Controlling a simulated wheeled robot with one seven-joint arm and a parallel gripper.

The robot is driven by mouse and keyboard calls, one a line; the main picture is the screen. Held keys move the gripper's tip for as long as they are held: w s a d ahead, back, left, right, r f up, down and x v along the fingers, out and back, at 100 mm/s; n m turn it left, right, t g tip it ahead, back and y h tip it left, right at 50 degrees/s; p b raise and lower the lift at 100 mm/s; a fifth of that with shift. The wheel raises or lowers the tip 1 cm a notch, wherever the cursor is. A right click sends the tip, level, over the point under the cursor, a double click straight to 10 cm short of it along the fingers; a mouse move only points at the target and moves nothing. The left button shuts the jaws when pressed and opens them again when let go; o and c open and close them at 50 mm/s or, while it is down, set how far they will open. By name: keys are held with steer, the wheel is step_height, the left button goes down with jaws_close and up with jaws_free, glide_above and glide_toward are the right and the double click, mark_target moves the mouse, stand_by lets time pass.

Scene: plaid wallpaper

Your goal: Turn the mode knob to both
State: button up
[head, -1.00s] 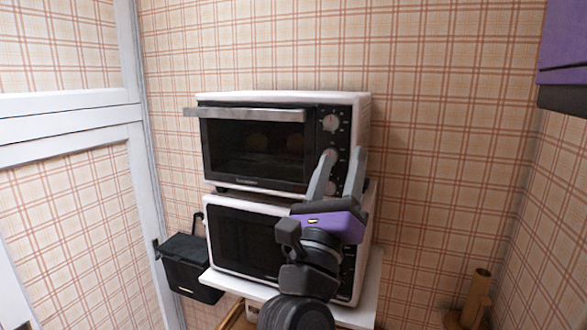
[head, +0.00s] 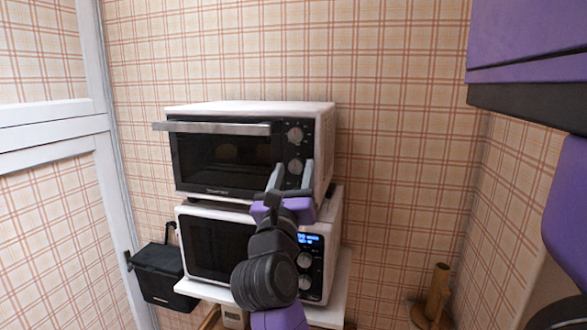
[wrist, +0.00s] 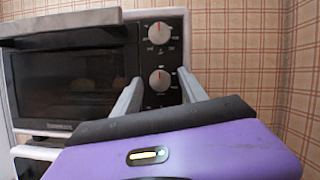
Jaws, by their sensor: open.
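A white toaster oven with a dark front (head: 220,158) stands on top of a microwave. Its right panel shows an upper knob (head: 295,134) and a middle knob (head: 295,166); both show in the wrist view, upper (wrist: 159,33) and middle (wrist: 160,80). I cannot read which is the mode knob. A lower part of the panel is hidden by my gripper. My gripper (head: 293,168) is open and empty, in front of the panel. In the wrist view its fingers (wrist: 159,84) appear on either side of the middle knob; contact cannot be told.
The microwave (head: 215,245) below has a lit display and knobs, partly covered by my arm. Both stand on a white shelf (head: 342,290). A black bin (head: 160,272) is at the left. The oven door's handle bar (head: 215,128) sticks out. A wooden holder (head: 437,292) is at lower right.

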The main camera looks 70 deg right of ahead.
steer(key=shift+d, duration=0.1)
jaws_close()
